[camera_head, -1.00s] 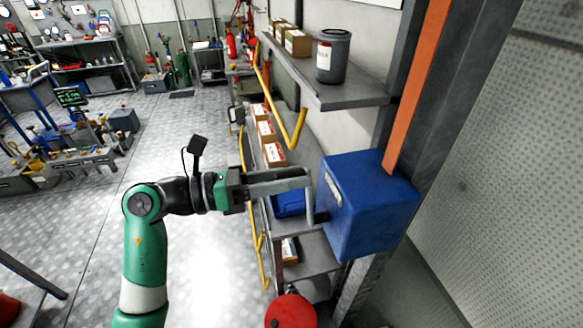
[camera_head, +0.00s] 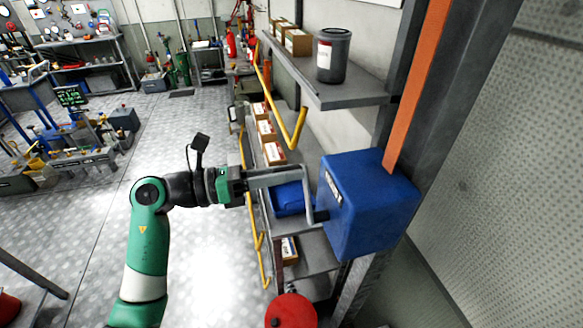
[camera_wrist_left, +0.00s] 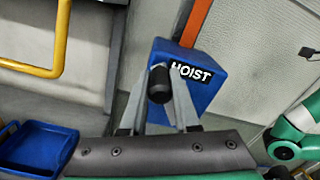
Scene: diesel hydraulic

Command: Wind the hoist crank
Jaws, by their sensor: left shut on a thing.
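The blue hoist box (camera_head: 370,205) is fixed to a grey post at the right of the head view. Its "HOIST" label shows in the wrist view, where the box (camera_wrist_left: 215,95) is straight ahead. The grey crank arm (camera_head: 311,202) sticks out of the box's left side, its outer end raised. The crank's dark handle (camera_wrist_left: 159,86) shows end-on between my fingers in the wrist view. My left gripper (camera_head: 297,176) reaches in from the left and is shut on this handle. The fingers partly hide the handle in the head view. My right gripper is not in view.
A shelf (camera_head: 350,95) with a grey canister (camera_head: 332,55) is above the hoist. Yellow rails (camera_head: 292,128) and lower shelves with boxes and a blue bin (camera_head: 290,199) lie close behind my gripper. A red round object (camera_head: 291,311) is below. Open floor lies left.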

